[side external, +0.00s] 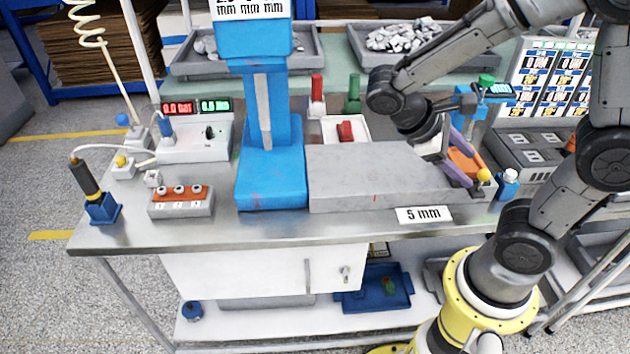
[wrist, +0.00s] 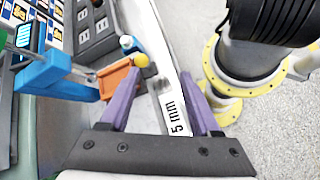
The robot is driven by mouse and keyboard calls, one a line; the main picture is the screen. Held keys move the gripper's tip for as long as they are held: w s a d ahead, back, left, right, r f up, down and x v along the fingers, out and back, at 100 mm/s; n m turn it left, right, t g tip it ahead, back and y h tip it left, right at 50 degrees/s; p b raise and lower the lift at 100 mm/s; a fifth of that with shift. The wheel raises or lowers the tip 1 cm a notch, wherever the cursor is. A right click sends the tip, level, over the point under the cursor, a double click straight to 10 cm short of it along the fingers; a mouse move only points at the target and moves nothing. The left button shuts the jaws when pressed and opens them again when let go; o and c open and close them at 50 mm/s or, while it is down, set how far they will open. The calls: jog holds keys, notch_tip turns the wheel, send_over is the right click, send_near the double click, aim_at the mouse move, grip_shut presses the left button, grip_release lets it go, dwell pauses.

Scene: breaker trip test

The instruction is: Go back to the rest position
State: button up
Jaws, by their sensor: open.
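My gripper (side external: 470,162) is at the right end of the grey slab, with two purple fingers spread apart. In the wrist view my gripper (wrist: 162,76) is open, and no object is held between the fingers. The bench's front edge and the white "5 mm" label (wrist: 176,116) show between and beyond them. An orange part (wrist: 118,84) and a yellow ball (wrist: 141,60) appear beside the left finger; whether they touch it I cannot tell. In the side view the orange part (side external: 462,160) is partly hidden by the fingers.
The grey slab (side external: 365,172) adjoins a blue press-like stand (side external: 272,180). A blue device (side external: 468,110) and grey box (side external: 535,155) lie behind. A button box (side external: 180,201) sits front left. Air above the slab is mostly free.

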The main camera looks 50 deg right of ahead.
jog(key=w+a+r+m+t+y, duration=0.2)
jog(key=a+r+t+y, duration=0.3)
jog(key=t, duration=0.7)
jog(key=a+m+y, duration=0.1)
jog(key=a+y, duration=0.1)
jog(key=a, duration=0.1)
jog(key=shift+r, duration=0.2)
